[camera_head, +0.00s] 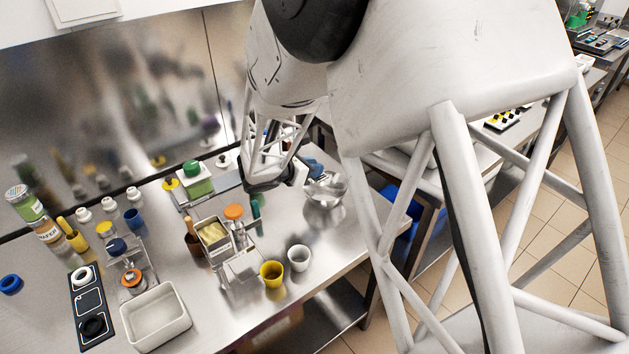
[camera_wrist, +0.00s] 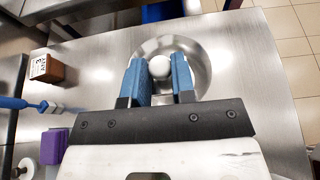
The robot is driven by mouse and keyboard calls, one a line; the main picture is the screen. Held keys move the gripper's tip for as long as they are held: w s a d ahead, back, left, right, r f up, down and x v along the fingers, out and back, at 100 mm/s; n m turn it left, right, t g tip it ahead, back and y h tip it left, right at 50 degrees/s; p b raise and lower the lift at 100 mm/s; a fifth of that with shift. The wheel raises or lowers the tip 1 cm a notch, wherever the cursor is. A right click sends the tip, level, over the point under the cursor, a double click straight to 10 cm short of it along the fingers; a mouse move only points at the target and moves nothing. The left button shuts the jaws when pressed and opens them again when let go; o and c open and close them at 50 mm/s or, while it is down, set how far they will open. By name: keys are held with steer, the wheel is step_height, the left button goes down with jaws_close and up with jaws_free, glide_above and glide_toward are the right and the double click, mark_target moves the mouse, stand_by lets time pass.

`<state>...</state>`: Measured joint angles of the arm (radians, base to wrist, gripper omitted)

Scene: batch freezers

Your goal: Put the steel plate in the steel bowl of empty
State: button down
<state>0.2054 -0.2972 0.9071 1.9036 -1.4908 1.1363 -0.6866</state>
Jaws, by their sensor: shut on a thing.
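The steel bowl (camera_head: 326,192) stands near the right end of the steel counter, under my gripper (camera_head: 313,168). In the wrist view the shiny round bowl (camera_wrist: 203,62) lies beyond and around the blue fingertips. My gripper (camera_wrist: 160,78) has its fingers a little apart, with a small pale round thing (camera_wrist: 160,67) between their tips. I take it as held; its full shape is hidden by the fingers. I cannot make out a steel plate for certain in either view. The bowl's inside is partly hidden by the fingers.
A yellow cup (camera_head: 271,274) and a white cup (camera_head: 299,258) stand in front of the bowl. A white tray (camera_head: 156,318) is at the front left. A brown labelled container (camera_wrist: 46,68) is left of the bowl in the wrist view. The counter's right edge is close to the bowl.

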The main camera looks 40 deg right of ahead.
steer(key=shift+f, duration=0.55)
steer(key=shift+f, duration=0.1)
steer(key=shift+f, duration=1.7)
steer(key=shift+f, duration=0.6)
steer(key=c, duration=0.9)
jaws_free()
steer(key=shift+c, duration=0.2)
steer(key=shift+r, duration=0.1)
